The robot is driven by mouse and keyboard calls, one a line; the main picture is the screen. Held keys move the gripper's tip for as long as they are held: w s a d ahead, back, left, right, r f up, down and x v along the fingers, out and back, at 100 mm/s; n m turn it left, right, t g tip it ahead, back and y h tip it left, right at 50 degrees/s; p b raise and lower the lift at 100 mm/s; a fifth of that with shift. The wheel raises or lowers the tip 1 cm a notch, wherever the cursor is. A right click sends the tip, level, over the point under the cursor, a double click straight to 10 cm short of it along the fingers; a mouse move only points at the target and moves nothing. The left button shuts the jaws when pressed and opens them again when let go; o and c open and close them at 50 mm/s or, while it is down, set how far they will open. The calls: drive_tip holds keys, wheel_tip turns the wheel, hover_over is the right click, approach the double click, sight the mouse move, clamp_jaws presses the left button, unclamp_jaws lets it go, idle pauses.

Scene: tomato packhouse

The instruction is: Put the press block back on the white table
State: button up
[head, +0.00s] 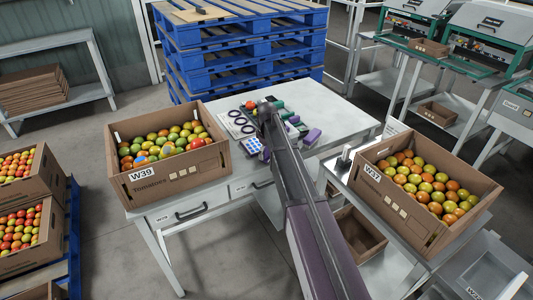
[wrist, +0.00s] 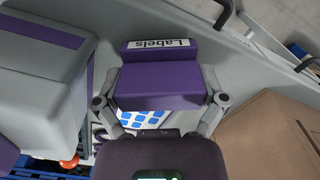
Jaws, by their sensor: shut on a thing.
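My gripper (wrist: 160,98) is shut on a stepped purple block, the press block (wrist: 160,85), with one finger against each side. A white strip reading "Labels" shows upside down on its raised far part in the wrist view. In the head view, a little purple shows beside my arm near the front edge of the white table (head: 345,112); my arm hides most of the gripper and block. I cannot tell whether the block touches the table.
Crate W39 (head: 165,188) stands left on the table, close beside my gripper. A card with blue squares (wrist: 148,120) lies behind the block. Crate W37 (head: 388,205) stands right.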

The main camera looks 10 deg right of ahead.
drive_tip(key=shift+f+b, duration=0.45)
idle(0.6)
drive_tip(key=o, duration=0.6)
drive_tip(key=shift+r, duration=0.1)
drive_tip(key=shift+r+p, duration=3.5)
drive_tip(key=shift+p, duration=0.1)
drive_tip(key=s+r+m+p, duration=0.2)
drive_tip(key=s+m, duration=0.1)
drive_tip(key=s, duration=0.6)
drive_tip(key=s+r+m+p, duration=0.2)
drive_tip(key=s, duration=0.8)
drive_tip(key=s+r+m+p, duration=0.3)
drive_tip(key=s, duration=0.7)
drive_tip(key=shift+s+m, duration=0.15)
drive_tip(key=shift+m, duration=0.15)
